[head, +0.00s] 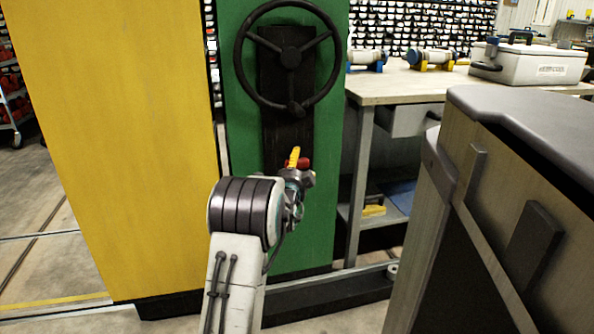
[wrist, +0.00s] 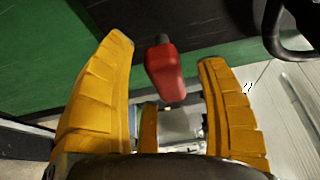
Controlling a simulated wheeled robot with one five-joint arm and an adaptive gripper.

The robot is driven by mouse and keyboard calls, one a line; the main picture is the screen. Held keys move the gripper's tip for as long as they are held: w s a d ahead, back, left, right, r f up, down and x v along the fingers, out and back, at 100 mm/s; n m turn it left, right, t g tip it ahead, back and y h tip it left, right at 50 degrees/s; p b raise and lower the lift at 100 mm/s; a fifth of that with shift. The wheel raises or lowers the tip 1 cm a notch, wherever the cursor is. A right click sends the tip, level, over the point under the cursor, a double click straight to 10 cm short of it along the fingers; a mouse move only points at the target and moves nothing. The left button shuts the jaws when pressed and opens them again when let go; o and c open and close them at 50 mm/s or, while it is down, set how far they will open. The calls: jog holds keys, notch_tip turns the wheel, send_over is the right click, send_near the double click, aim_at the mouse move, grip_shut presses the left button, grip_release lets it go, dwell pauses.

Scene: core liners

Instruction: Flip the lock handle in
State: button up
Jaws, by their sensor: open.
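The lock handle is a red lever (wrist: 166,73) on the black plate of the green panel. In the wrist view it lies between the two yellow fingers of my gripper (wrist: 165,55), which are spread apart. I see gaps on both sides of the handle. In the head view the red handle (head: 304,163) shows as a small patch beside my gripper (head: 295,157), low on the black plate under the wheel. My wrist hides most of the handle there.
A black handwheel (head: 290,55) sits above on the green panel (head: 240,120). A yellow panel (head: 115,130) stands to the left. A workbench (head: 400,85) with a white cooler (head: 528,62) is at right, behind a grey-topped cabinet (head: 530,130).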

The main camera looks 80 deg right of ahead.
jog(key=shift+d, duration=0.35)
jog(key=shift+c, duration=0.3)
